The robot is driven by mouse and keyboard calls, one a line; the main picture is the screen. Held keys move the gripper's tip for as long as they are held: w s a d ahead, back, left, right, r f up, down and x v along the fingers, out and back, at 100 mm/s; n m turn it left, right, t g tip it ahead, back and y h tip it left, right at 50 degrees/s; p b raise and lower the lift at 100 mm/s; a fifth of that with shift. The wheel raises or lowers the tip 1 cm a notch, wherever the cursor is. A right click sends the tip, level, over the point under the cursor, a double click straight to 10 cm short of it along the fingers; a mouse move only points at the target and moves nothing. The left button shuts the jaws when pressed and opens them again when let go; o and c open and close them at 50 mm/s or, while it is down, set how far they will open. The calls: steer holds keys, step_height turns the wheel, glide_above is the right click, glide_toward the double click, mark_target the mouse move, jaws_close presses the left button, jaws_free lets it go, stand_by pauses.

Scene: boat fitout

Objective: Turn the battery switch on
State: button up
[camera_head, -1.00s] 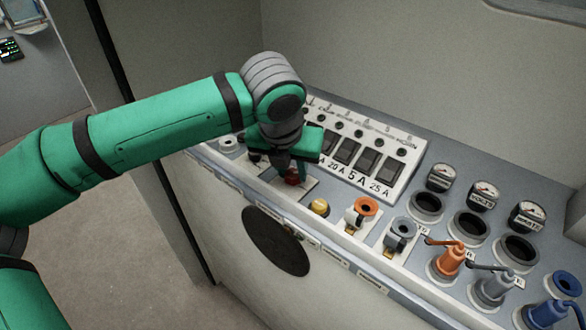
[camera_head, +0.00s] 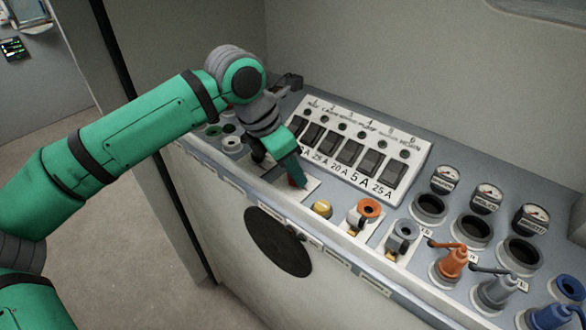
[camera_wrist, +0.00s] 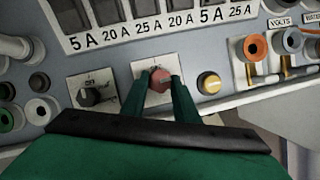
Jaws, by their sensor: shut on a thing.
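A red knob (camera_wrist: 159,79) on a pale square plate (camera_wrist: 146,68) sits at the middle of the wrist view; I take it to be the battery switch. My gripper (camera_wrist: 160,85) is shut on it, with one green finger on each side. A pale mark shows on the knob's face, but I cannot read its setting.
A black knob on its own plate (camera_wrist: 95,94) is left of the red one. A yellow button (camera_head: 322,208) and orange (camera_head: 363,212) and grey (camera_head: 403,236) valves stand to the right. A breaker panel (camera_head: 411,160) with black rockers rises behind.

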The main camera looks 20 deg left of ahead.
steer(key=shift+a+m, duration=0.1)
steer(key=shift+m, duration=0.2)
steer(key=o, duration=1.1)
steer(key=shift+c, duration=0.2)
steer(key=shift+r, duration=0.1)
steer(key=v, duration=1)
steer(key=shift+r, duration=0.3)
steer(key=shift+a, duration=0.2)
